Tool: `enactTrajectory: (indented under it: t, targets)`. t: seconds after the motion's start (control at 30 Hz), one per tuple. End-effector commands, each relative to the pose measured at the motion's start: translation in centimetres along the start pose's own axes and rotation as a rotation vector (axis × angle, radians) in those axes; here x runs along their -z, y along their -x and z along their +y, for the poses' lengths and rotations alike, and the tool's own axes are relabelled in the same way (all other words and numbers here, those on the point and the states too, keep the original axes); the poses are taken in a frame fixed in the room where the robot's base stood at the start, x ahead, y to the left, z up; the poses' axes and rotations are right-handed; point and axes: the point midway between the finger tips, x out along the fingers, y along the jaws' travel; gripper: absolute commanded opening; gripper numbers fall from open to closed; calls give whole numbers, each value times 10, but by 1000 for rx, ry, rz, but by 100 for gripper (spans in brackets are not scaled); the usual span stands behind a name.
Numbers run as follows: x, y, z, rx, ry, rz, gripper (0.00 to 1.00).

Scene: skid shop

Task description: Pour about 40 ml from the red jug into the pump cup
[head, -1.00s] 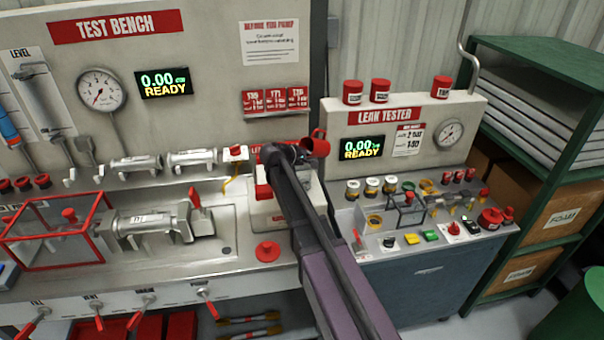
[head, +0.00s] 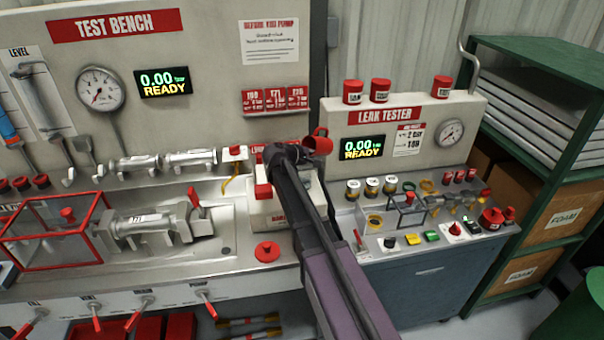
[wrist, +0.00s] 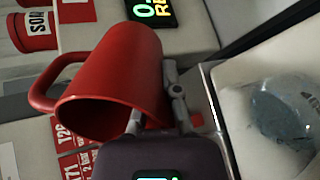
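The red jug (head: 317,145) is beside the end of my arm, above the white pump housing (head: 265,212). In the head view it looks tilted, with its handle upward. In the wrist view the red jug (wrist: 112,75) fills the upper middle, its handle at left. My gripper (wrist: 155,108) has its grey fingers at the jug's wall and holds it; the gripper also shows in the head view (head: 287,153). A pale block with a round greyish bowl (wrist: 283,115), possibly the pump cup, is at right in the wrist view. My arm hides part of the pump. No liquid stream is visible.
The test bench with a red-framed guard (head: 55,232) is at left. The leak tester (head: 408,117), with red cans on top and small parts on its deck, is close at right. A green shelf (head: 540,50) stands beyond it. A red knob (head: 267,252) is in front of the pump.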

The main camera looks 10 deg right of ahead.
Motion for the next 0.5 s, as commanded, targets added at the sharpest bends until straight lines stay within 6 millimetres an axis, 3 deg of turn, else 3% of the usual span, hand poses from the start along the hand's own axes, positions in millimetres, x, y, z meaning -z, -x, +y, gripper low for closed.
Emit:
enactTrajectory:
  t: [0.5]
  targets:
    - [0, -1, -1, -25, 0, -5, 0]
